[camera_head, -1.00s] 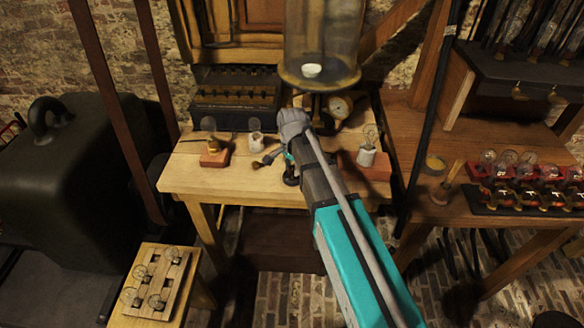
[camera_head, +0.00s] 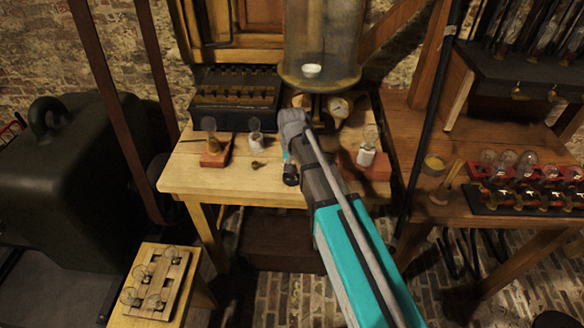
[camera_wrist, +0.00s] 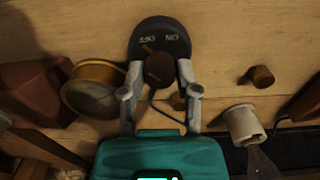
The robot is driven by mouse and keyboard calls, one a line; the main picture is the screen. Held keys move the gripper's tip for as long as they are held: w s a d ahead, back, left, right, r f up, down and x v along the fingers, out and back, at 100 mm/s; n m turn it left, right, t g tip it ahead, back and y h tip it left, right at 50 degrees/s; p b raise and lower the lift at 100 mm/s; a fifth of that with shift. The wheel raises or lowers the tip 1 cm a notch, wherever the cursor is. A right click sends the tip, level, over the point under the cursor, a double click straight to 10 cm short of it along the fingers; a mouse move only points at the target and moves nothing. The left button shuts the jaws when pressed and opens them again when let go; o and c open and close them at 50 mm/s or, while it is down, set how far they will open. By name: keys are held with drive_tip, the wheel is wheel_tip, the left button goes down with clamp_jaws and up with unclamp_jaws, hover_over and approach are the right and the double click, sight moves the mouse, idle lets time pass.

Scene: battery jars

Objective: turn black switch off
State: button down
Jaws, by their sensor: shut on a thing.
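The black switch is a round dark base (camera_wrist: 165,36) with ON and OFF lettering and a dark round knob (camera_wrist: 160,70), in the upper middle of the wrist view. The lettering appears upside down there. My gripper (camera_wrist: 159,72) has one grey finger on each side of the knob, closed against it. The knob hides part of the lettering, so its exact setting is hard to read.
In the wrist view a brass-rimmed round object (camera_wrist: 95,88) is close left of the fingers. A small brown peg (camera_wrist: 262,76) and a white socket (camera_wrist: 243,125) lie right. In the head view, bulb holders (camera_head: 213,152) (camera_head: 366,156) flank my arm, below a glass jar (camera_head: 320,45).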

idle(0.4)
drive_tip(key=shift+c, duration=1.8)
unclamp_jaws()
drive_tip(key=shift+m, duration=0.4)
